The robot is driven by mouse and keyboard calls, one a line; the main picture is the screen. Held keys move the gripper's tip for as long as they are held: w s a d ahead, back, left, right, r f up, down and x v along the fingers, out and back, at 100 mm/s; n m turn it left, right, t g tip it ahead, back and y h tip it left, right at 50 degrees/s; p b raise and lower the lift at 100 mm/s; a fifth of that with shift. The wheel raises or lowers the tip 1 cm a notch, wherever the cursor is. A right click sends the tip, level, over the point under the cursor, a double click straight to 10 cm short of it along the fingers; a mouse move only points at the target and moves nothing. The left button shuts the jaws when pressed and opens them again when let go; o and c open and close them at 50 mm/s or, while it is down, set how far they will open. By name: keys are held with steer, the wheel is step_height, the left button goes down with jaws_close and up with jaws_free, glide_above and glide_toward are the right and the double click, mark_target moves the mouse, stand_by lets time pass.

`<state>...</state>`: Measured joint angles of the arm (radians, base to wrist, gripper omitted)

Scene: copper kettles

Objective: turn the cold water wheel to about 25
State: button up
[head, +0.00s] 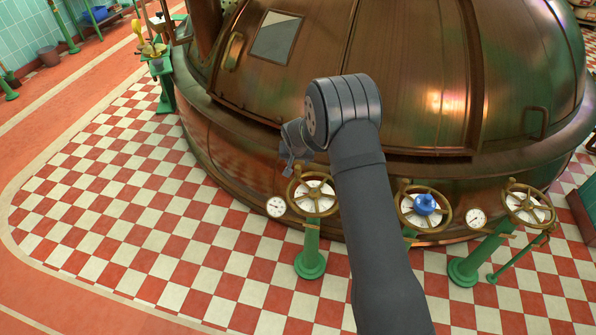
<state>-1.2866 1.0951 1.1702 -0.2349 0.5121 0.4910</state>
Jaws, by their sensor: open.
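Three brass valve wheels stand on green posts along the front of the copper kettle. The left wheel (314,194) has a pale dial face inside its rim. The middle wheel (413,218) has a blue hub (425,204). The right wheel (528,203) also has a pale face. No label or number is readable, so I cannot tell for certain which one is the cold water wheel. My gripper (287,169) is open and empty, just above and left of the left wheel, and appears apart from it. My arm hides the space between the left and middle wheels.
The large copper kettle (420,70) fills the back, with its rounded lower rim behind the wheels. White gauges stand beside the left wheel (276,207) and the right wheel (477,218). A green stand (163,85) is at the upper left. The checkered floor at left is clear.

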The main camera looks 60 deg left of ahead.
mark_target(298, 169)
steer(key=x, duration=1)
steer(key=shift+w+a+f, duration=0.1)
steer(key=shift+a+f, duration=0.05)
steer(key=shift+f, duration=0.1)
steer(key=shift+c, duration=0.3)
jaws_close()
